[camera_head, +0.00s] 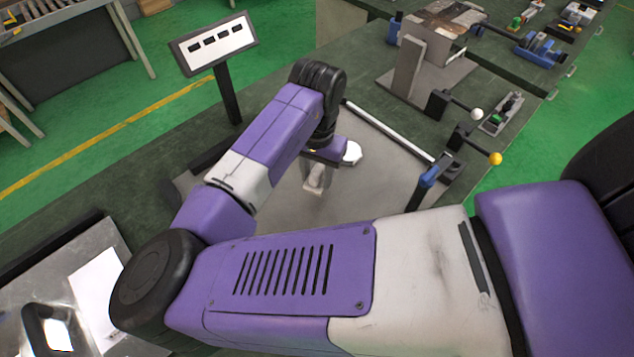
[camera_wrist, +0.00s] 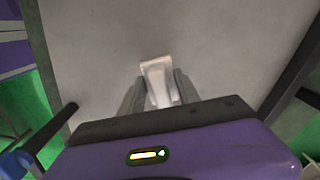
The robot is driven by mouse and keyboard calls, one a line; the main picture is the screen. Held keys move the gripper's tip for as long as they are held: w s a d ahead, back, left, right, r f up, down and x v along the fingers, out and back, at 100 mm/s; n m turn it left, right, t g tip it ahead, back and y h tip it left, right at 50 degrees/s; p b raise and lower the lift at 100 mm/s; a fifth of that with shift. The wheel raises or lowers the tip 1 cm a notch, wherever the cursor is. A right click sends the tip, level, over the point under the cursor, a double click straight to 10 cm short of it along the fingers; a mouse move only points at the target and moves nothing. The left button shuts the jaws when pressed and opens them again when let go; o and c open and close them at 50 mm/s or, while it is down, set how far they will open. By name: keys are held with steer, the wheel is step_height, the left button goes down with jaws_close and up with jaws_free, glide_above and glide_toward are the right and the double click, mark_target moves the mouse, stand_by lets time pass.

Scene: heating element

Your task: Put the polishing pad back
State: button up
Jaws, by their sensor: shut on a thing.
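My gripper (camera_wrist: 158,98) is shut on a small pale block, the polishing pad (camera_wrist: 157,72), which sticks out past the dark fingertips in the wrist view. In the head view my gripper (camera_head: 316,178) points down over a grey work plate (camera_head: 372,190), partly hidden by my own arm. The plate also fills most of the wrist view (camera_wrist: 225,45). I cannot tell whether the pad touches the plate.
A light rod (camera_head: 390,131) runs along the plate's far side. A blue-handled lever (camera_head: 433,172) and a yellow-knobbed lever (camera_head: 494,159) stand at the right. A display panel (camera_head: 215,42) stands behind left. The plate around my gripper looks clear.

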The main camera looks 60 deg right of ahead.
mark_target(317, 186)
steer(key=shift+f, duration=2.1)
steer(key=shift+f, duration=0.1)
steer(key=shift+f, duration=0.1)
steer(key=o, duration=1.2)
step_height(317, 186, up, 12)
steer(key=shift+r, duration=0.2)
